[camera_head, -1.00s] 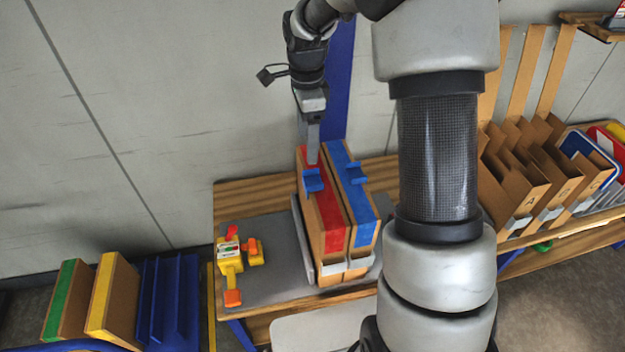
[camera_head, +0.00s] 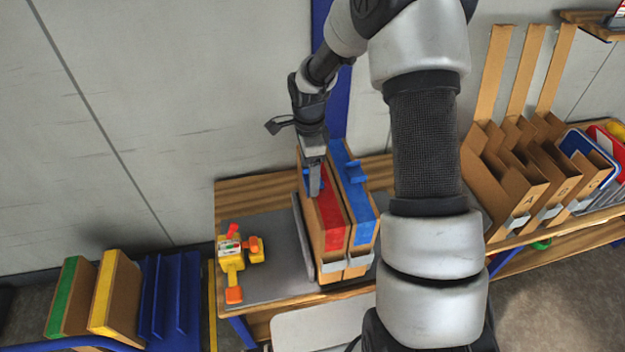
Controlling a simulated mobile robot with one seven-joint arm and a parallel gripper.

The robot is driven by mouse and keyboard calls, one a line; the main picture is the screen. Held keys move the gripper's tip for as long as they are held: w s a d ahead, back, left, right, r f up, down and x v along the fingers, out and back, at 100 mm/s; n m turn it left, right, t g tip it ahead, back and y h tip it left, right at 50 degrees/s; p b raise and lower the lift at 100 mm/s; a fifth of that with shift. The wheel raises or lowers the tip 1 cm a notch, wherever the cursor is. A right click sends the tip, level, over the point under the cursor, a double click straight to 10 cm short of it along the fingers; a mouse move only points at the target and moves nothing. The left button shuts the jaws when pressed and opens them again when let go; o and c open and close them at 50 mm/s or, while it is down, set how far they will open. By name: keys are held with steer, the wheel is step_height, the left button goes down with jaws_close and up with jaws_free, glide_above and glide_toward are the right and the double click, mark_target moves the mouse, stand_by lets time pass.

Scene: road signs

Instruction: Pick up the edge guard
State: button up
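Two blue edge guards sit on the top edges of two upright cardboard boxes. One is on the red-topped box (camera_head: 330,222) and is largely hidden behind my gripper, with only a bit of blue showing beside the fingers. The other edge guard (camera_head: 354,176) is in plain view on the blue-topped box (camera_head: 361,217). My gripper (camera_head: 314,192) points down at the guard on the red-topped box. I cannot tell whether the fingers touch it or whether they are open or shut.
A yellow tool with orange parts (camera_head: 231,258) lies on the grey mat (camera_head: 276,262) on the wooden bench, left of the boxes. Cardboard sorters (camera_head: 507,182) stand at right. Green and yellow-edged panels (camera_head: 110,295) and a blue rack (camera_head: 171,300) are at lower left.

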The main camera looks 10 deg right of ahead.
steer(key=c, duration=1.1)
steer(key=shift+c, duration=0.2)
